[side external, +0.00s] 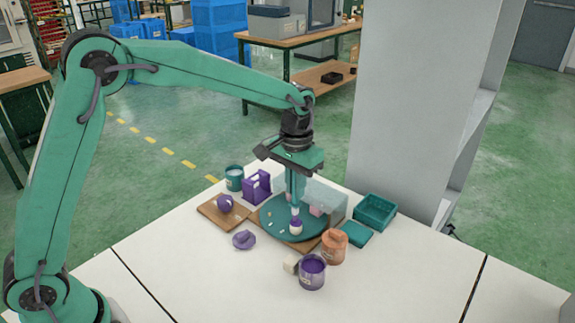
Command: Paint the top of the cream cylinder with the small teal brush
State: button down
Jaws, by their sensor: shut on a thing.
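My gripper (294,188) points straight down over the teal round plate (273,232) and is shut on the small teal brush (295,205), whose handle blends with the teal fingers. Below the brush's pale lower part, a small piece with a purple upper part and a cream lower part stands on the plate; this looks like the cream cylinder (296,233). The brush tip is at or just above its top; I cannot tell whether they touch, or whether the purple is paint or bristles. An open cup of purple paint (312,268) stands in front.
A pink block (317,211) is on the plate by a clear panel. A cream block (290,264) and orange pot (334,247) stand in front. A purple holder (257,187), teal cup (234,178) and wooden board (211,213) are left; a teal tray (375,211) is right.

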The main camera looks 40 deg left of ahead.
jog(key=shift+d, duration=0.3)
jog(key=shift+d, duration=0.3)
jog(key=shift+a, duration=0.25)
jog(key=shift+a, duration=0.35)
jog(key=shift+a, duration=0.2)
jog(key=shift+r, duration=0.15)
jog(key=shift+r, duration=3.4)
